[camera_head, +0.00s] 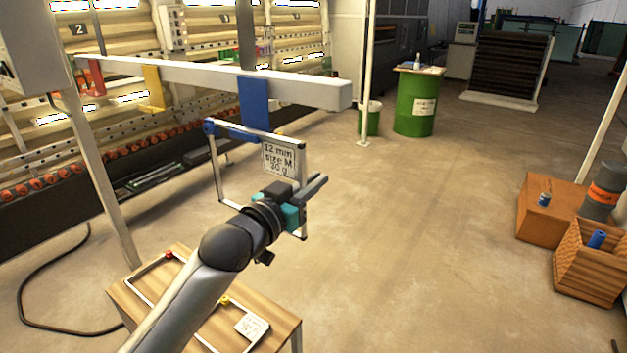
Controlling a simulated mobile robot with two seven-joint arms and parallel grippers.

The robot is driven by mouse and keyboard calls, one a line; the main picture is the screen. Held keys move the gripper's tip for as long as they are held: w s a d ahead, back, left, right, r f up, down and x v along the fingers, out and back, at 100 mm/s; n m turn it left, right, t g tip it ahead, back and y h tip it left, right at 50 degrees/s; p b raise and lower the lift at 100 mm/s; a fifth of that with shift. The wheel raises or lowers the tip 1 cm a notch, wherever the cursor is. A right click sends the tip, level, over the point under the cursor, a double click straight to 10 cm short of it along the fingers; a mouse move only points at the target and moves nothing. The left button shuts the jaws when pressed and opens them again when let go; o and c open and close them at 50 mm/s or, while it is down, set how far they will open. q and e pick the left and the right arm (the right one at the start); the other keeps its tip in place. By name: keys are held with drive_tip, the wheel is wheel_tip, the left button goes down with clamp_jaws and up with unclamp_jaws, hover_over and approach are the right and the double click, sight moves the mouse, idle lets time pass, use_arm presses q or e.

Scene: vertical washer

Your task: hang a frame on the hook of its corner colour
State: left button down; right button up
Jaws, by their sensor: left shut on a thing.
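My left gripper (304,193) is shut on the right side of a light metal frame (218,172) and holds it upright. The frame has a blue upper-left corner and a label reading "12 mm size M 30 g". The blue hook (254,100) hangs from a pale beam (210,77); its lower end overlaps the frame's top bar near the blue corner. I cannot tell whether they touch. The yellow hook (153,88) and red hook (91,78) are farther left on the beam, both empty. My right gripper is out of view.
A wooden table (285,325) below carries a red-cornered frame (148,270) and a yellow-cornered frame (258,342), partly hidden by my arm. A post (105,190) supports the beam at left. Wooden crates (590,268) stand at right. The middle floor is clear.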

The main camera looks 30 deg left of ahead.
use_arm(q)
drive_tip(key=c, duration=0.9)
unclamp_jaws()
drive_tip(key=shift+s, duration=0.15)
drive_tip(key=s+p, duration=0.2)
drive_tip(key=s, duration=0.7)
drive_tip(key=shift+s+a+p, duration=0.35)
drive_tip(key=shift+s+a, duration=0.05)
idle(0.3)
